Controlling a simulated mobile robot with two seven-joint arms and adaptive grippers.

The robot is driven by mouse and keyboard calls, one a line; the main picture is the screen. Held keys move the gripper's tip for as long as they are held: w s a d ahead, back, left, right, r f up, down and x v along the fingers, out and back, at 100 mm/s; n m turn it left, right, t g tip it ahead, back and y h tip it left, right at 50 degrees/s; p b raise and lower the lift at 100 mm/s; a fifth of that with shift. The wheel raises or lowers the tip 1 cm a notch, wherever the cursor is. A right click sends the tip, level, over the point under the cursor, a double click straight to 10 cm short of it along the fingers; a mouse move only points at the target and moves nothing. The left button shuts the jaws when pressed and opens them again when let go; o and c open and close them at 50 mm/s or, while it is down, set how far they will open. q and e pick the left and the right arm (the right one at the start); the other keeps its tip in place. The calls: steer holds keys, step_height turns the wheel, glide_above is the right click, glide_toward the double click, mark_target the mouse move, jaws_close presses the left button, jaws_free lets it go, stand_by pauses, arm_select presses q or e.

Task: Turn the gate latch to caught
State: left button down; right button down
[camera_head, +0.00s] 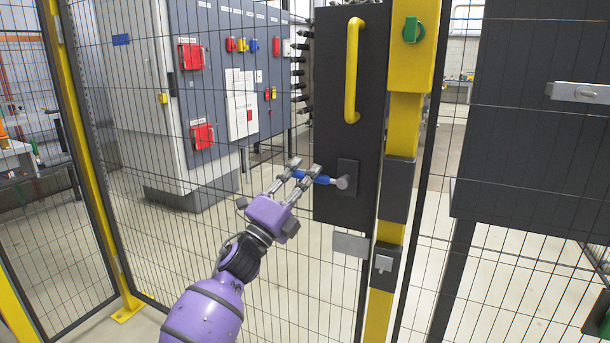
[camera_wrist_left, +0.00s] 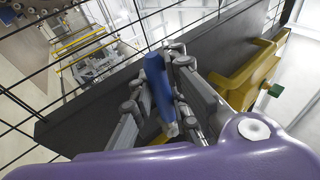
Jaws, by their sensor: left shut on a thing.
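The gate latch is a blue lever (camera_head: 318,179) on a dark plate (camera_head: 347,178) on the gate's dark panel (camera_head: 333,134). The lever points left from its round grey pivot and lies about level. My left gripper (camera_head: 304,172) is shut on the lever near its outer end. In the left wrist view the blue lever (camera_wrist_left: 158,88) lies between the fingers (camera_wrist_left: 156,96), which hide part of it. Whether the latch is caught cannot be told. My right gripper is not in view.
A yellow handle (camera_head: 352,70) stands on the panel above the latch. A yellow post (camera_head: 385,250) with a green knob (camera_head: 413,30) is right of the panel. Wire mesh fencing and a yellow post (camera_head: 88,150) stand left. Cabinets with red boxes (camera_head: 201,136) are behind the mesh.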

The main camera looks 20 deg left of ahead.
arm_select(q)
steer(key=shift+f+n, duration=0.3)
steer(key=shift+n, duration=0.1)
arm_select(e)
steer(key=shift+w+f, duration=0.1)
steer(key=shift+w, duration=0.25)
arm_select(q)
steer(key=c, duration=2)
jaws_free()
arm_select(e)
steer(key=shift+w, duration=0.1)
arm_select(q)
steer(key=shift+s, duration=0.1)
steer(key=v, duration=1.1)
steer(key=shift+s+f, duration=0.25)
steer(key=shift+s, duration=0.05)
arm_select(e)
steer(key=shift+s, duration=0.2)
